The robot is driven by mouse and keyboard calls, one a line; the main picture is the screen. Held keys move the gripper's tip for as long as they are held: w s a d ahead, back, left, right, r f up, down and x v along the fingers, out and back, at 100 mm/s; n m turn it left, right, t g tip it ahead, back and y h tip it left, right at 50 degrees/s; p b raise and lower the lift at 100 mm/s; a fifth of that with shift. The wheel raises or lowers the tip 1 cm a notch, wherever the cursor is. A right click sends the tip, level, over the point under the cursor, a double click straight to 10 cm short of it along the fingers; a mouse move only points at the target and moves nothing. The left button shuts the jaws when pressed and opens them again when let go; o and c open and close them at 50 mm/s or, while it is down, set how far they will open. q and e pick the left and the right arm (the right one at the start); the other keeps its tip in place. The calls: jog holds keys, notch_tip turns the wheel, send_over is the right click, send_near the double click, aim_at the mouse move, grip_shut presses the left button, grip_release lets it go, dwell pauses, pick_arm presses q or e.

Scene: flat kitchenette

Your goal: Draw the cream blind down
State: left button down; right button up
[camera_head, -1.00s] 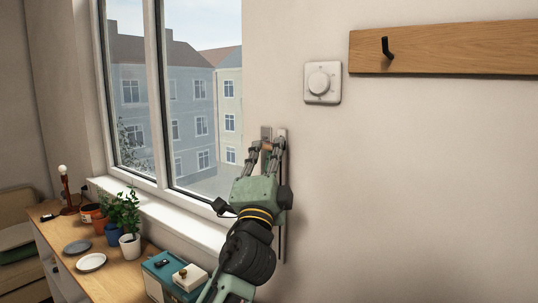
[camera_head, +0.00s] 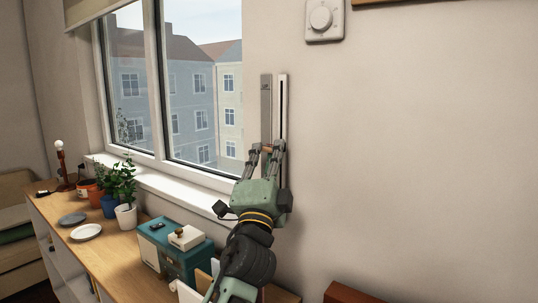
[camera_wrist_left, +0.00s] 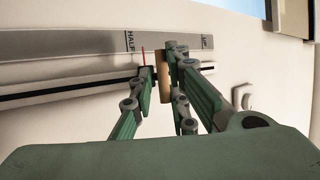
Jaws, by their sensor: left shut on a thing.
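The cream blind (camera_head: 90,10) hangs across the top of the window (camera_head: 170,90), its lower edge in view at upper left. A grey scale plate (camera_head: 266,100) and a slotted track (camera_head: 282,100) stand upright on the wall right of the window. My left gripper (camera_head: 267,148) is at the track. In the left wrist view, my left gripper (camera_wrist_left: 168,65) is shut on a tan handle (camera_wrist_left: 162,70). A red pointer (camera_wrist_left: 144,55) lies just beside the HALF mark on the scale plate (camera_wrist_left: 85,45); UP is at the far end. My right gripper is out of view.
A white dial (camera_head: 324,18) is on the wall at upper right. Below the window, a wooden sideboard (camera_head: 100,255) holds potted plants (camera_head: 121,185), plates (camera_head: 85,232) and a teal box (camera_head: 175,250). The wall to the right is clear.

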pick_arm(q)
jog(key=c, duration=1.7)
grip_release()
jog(key=shift+r, duration=0.1)
jog(key=shift+s, duration=0.15)
jog(key=v, duration=1.2)
jog(key=shift+c, duration=0.2)
